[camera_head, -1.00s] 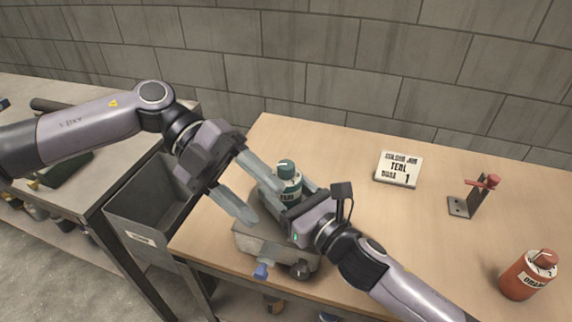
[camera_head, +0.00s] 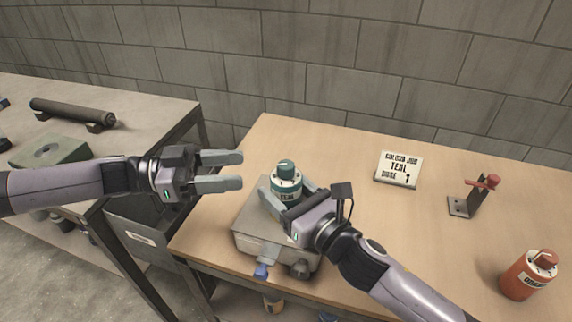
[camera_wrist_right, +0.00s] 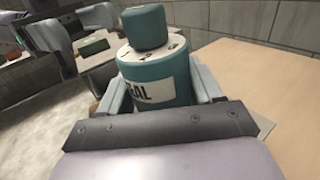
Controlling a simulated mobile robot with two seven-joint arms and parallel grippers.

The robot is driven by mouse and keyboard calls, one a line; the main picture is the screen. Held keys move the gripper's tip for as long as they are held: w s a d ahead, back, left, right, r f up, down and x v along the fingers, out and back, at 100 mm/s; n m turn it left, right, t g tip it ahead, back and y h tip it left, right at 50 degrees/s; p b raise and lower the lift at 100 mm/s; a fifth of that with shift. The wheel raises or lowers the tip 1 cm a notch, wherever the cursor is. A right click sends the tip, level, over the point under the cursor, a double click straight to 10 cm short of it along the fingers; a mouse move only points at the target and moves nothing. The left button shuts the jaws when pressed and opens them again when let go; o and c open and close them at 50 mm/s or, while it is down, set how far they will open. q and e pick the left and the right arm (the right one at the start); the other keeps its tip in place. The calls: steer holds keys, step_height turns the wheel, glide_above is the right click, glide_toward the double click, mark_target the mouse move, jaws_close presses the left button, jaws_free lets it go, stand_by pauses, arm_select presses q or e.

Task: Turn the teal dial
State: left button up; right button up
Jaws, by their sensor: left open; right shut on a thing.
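The teal canister (camera_head: 286,190) stands upright on a grey metal box (camera_head: 258,238) on the wooden table. Its teal dial (camera_head: 286,167) is a knob on the white top face. My right gripper (camera_head: 290,199) is shut around the canister's body, below the dial. In the right wrist view the canister (camera_wrist_right: 160,85) sits between both fingers, with the dial (camera_wrist_right: 145,27) above and the label partly hidden. My left gripper (camera_head: 241,170) is open and empty, to the left of the canister and apart from it, its fingers pointing right toward it.
A sign (camera_head: 398,169) reading teal and 1 stands behind to the right. A bracket with a red lever (camera_head: 475,195) and an orange canister (camera_head: 529,275) are further right. A grey bench (camera_head: 120,145) stands left.

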mark_target(286, 164)
arm_select(q)
steer(key=d, duration=1)
steer(key=shift+w+d, duration=0.1)
steer(key=shift+w, duration=0.25)
steer(key=c, duration=1)
